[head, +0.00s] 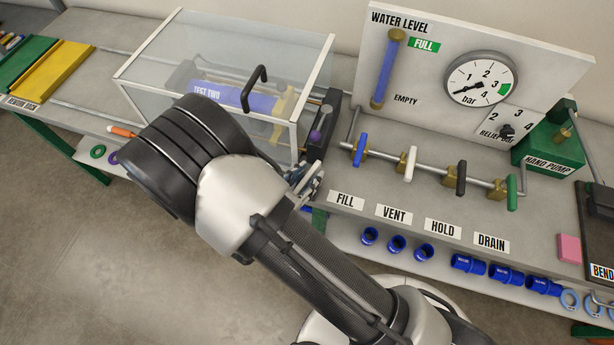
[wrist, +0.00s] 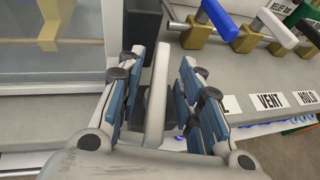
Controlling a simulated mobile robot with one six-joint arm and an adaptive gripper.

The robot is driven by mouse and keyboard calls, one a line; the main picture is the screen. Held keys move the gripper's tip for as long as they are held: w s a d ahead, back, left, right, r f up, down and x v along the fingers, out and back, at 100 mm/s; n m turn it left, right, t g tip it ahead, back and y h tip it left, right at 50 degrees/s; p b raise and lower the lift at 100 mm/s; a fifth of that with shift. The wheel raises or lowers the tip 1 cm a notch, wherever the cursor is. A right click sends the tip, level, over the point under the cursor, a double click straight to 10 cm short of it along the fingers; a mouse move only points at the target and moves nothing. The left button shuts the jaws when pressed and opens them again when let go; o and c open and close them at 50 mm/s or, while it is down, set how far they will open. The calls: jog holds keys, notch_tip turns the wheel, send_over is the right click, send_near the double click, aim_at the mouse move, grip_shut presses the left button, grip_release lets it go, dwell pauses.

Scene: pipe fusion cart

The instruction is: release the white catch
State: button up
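The white catch (wrist: 157,95) stands as a pale upright lever at the front right corner of the clear test box (head: 315,78). In the wrist view it lies between the two blue-padded fingers of my gripper (wrist: 164,62), with a narrow gap seen on each side. My gripper is open around it and does not visibly grip it. In the head view my gripper (head: 306,184) is beside the box's lower right corner, and I cannot make out the catch there. The box lid looks closed, with a black handle (head: 255,86) on it and a blue pipe (head: 235,95) inside.
Right of my gripper is a valve row with blue (head: 360,150), white (head: 407,163), black (head: 461,178) and green (head: 512,192) handles. Their labels line the bench edge. A gauge panel (head: 435,95) stands behind. Blue fittings (head: 468,263) sit on the lower shelf.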

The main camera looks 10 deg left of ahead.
jog(key=shift+w+d+f, duration=0.1)
jog(key=shift+w, duration=0.05)
grip_shut()
dwell(0.4)
jog(key=shift+n+t+y+b, duration=0.3)
jog(key=shift+n+y+b, duration=0.1)
jog(key=shift+n+y, duration=0.35)
grip_release()
